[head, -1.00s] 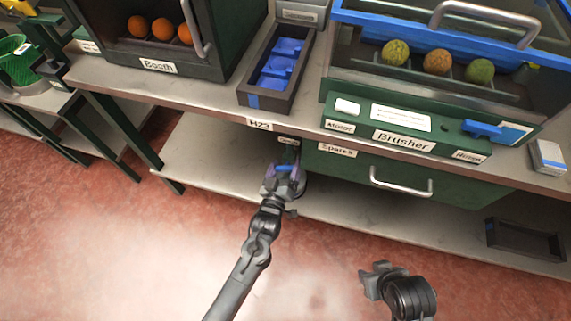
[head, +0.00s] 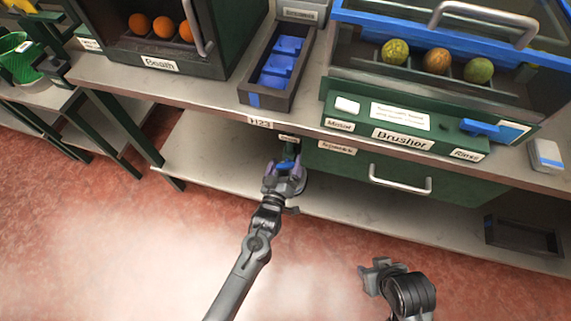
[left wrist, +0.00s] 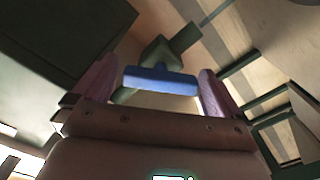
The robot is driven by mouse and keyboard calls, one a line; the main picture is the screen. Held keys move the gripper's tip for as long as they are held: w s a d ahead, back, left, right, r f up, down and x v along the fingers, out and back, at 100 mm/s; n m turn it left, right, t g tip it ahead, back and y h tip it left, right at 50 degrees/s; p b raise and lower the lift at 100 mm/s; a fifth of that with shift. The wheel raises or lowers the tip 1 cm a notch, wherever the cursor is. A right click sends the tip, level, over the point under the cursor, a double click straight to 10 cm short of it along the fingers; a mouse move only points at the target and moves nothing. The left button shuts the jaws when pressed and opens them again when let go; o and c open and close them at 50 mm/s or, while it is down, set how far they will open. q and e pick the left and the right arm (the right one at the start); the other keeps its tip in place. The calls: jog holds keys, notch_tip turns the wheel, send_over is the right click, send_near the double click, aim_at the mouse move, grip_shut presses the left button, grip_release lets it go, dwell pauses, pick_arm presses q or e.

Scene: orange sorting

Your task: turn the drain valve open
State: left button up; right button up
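The blue drain valve handle (left wrist: 160,80) is a short bar on a dark green fitting (left wrist: 165,52) under the bench. In the head view the handle (head: 286,164) shows between the fingers of my left gripper (head: 284,170). In the left wrist view the purple fingers of the left gripper (left wrist: 157,82) stand wide apart, one by each end of the bar. The bar lies crosswise between them, very close to both; firm contact cannot be made out. My right gripper (head: 378,274) is low in the head view, away from the valve; its finger opening is unclear.
The bench edge (head: 225,110) overhangs the valve. A green drawer (head: 345,172) with a metal handle (head: 400,181) is just right of it. A lower shelf (head: 225,165) lies below. The brusher (head: 405,125) and a dark tray with blue pieces (head: 252,98) are on top.

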pick_arm(q)
jog(key=shift+s+a+p, duration=0.15)
jog(key=shift+s+p, duration=0.15)
jog(key=shift+s, duration=0.05)
jog(key=p+v, duration=0.4)
jog(key=v, duration=0.6)
jog(key=shift+c, duration=0.2)
